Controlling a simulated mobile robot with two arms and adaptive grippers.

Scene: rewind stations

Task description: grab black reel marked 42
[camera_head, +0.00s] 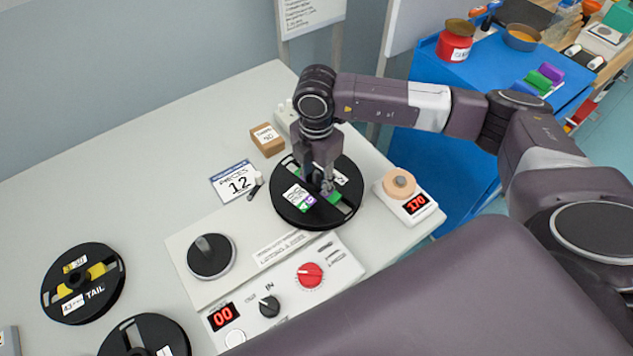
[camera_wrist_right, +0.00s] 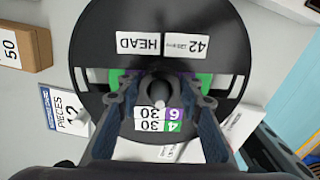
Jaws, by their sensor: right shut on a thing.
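The black reel marked 42 (camera_head: 278,205) lies flat at the right end of the winding station, with green film showing in its slots. In the right wrist view the reel (camera_wrist_right: 105,35) has white labels reading 42 and HEAD, plus a label with 30s and purple and green patches. My right gripper (camera_head: 326,188) points down at the reel's middle. In the wrist view the gripper (camera_wrist_right: 160,88) is shut on the reel at its hub, with a grey post between the fingers. My left gripper is not in view.
The station (camera_head: 195,290) has an empty spindle disc (camera_head: 210,265), a 00 display and knobs. A scale (camera_head: 418,212) reading 170 holds a tan roll. A TAIL reel (camera_head: 50,283) and another black reel (camera_head: 180,340) lie left.

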